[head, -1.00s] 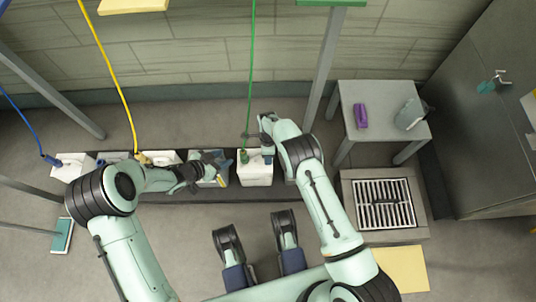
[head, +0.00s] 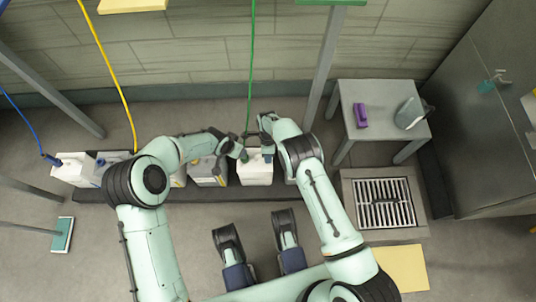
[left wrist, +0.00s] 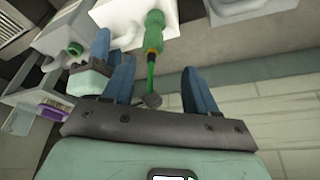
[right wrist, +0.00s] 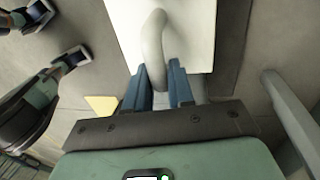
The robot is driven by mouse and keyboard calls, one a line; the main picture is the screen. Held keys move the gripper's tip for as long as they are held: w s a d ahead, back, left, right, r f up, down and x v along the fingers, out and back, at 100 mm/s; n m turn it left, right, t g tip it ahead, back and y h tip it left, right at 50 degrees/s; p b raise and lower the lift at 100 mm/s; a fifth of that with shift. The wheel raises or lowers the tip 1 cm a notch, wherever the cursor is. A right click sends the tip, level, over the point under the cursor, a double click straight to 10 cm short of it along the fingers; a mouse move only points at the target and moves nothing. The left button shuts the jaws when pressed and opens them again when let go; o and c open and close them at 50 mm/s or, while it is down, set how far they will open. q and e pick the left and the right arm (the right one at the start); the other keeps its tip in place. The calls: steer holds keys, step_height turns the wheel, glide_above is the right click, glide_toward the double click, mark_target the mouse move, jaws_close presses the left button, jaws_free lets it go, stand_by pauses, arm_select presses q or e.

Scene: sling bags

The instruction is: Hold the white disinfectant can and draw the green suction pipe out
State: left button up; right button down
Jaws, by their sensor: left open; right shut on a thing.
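The white disinfectant can (head: 256,172) stands in the row of cans in the head view, and its white side (right wrist: 192,28) fills the top of the right wrist view. My right gripper (right wrist: 160,75) is shut on the can's handle (right wrist: 153,38). The green suction pipe (head: 251,75) hangs from above down to the can. Its thick green end (left wrist: 154,28) is at the can's top in the left wrist view. My left gripper (left wrist: 160,85) is open beside the can's top, with the pipe's lower part between its fingers' lines but no visible contact.
A yellow hose (head: 112,72) and a blue hose (head: 22,118) hang at left. A grey side table (head: 372,130) and floor drain (head: 385,203) are at right.

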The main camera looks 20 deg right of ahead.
arm_select(q)
steer(key=shift+g, duration=0.3)
steer(key=shift+s+d+x, duration=0.15)
steer(key=shift+x, duration=2.1)
steer(key=shift+s+d+x, duration=0.1)
steer(key=shift+x, duration=2.1)
jaws_close()
step_height(320, 180, up, 22)
stand_by(1.1)
steer(key=shift+r, duration=0.1)
stand_by(0.3)
steer(key=shift+r, duration=1.85)
